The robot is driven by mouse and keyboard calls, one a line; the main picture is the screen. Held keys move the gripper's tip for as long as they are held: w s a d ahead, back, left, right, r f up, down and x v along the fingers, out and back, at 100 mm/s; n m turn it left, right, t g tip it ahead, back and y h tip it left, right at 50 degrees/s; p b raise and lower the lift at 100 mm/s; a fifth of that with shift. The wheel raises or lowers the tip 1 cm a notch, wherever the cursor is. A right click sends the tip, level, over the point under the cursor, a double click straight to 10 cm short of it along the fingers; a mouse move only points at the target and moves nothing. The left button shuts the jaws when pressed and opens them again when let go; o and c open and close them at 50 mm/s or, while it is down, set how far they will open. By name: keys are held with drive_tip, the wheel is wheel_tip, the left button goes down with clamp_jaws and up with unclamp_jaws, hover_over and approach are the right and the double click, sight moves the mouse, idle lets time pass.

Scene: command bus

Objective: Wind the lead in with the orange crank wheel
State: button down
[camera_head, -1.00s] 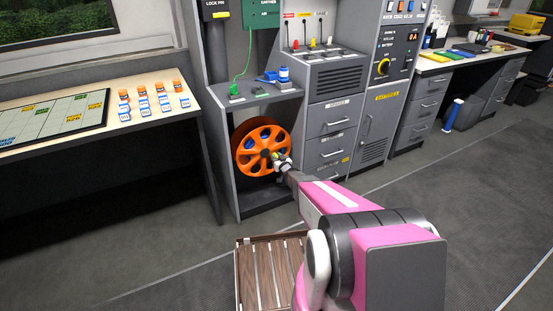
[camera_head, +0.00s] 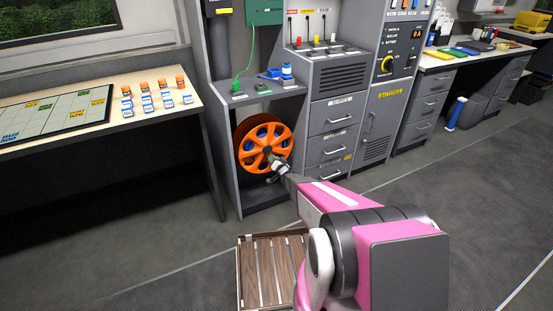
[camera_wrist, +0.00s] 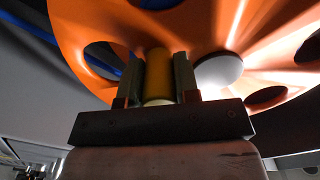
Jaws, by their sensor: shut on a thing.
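The orange crank wheel (camera_head: 252,140) stands upright in the open bay below the small grey shelf, in front of a darker reel. In the wrist view the wheel (camera_wrist: 80,40) fills the upper part, with a pale round hub (camera_wrist: 218,72). My gripper (camera_head: 276,163) is at the wheel's lower right face. In the wrist view my gripper (camera_wrist: 170,80) is shut on the yellowish crank handle (camera_wrist: 158,65), one finger on each side. Something blue, possibly the lead (camera_wrist: 110,55), shows through a hole in the wheel.
A wooden slatted crate (camera_head: 262,236) stands on the floor beside my arm. The grey cabinet's side walls (camera_head: 220,150) frame the bay. Drawers (camera_head: 332,116) are to the right. A table (camera_head: 190,88) with a board and small blocks is at the left.

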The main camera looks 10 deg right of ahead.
sight(258, 157)
drive_tip(key=a+m, duration=0.1)
drive_tip(key=m, duration=0.1)
drive_tip(key=s+a+m, duration=0.1)
drive_tip(key=a+m, duration=0.1)
drive_tip(key=m, duration=0.1)
drive_tip(key=a+m, duration=0.1)
drive_tip(key=m, duration=0.2)
drive_tip(key=shift+s+a+f, duration=0.25)
drive_tip(key=shift+s, duration=0.05)
drive_tip(key=m, duration=0.1)
drive_tip(key=a+m, duration=0.1)
drive_tip(key=m, duration=0.1)
drive_tip(key=a+r+m, duration=0.1)
drive_tip(key=shift+s+r+m, duration=0.1)
drive_tip(key=shift+s+m, duration=0.2)
drive_tip(key=shift+s, duration=0.05)
drive_tip(key=shift+s+a+r+m, duration=0.15)
drive_tip(key=shift+a+r+m, duration=0.3)
drive_tip(key=shift+m, duration=0.65)
drive_tip(key=shift+s+a+r+m, duration=0.1)
drive_tip(key=shift+a+r+m, duration=0.3)
drive_tip(key=shift+m, duration=0.7)
drive_tip(key=c, duration=1.1)
unclamp_jaws()
drive_tip(key=shift+s+r, duration=0.1)
drive_tip(key=v, duration=1)
drive_tip(key=shift+s+d, duration=0.15)
drive_tip(key=shift+s, duration=0.15)
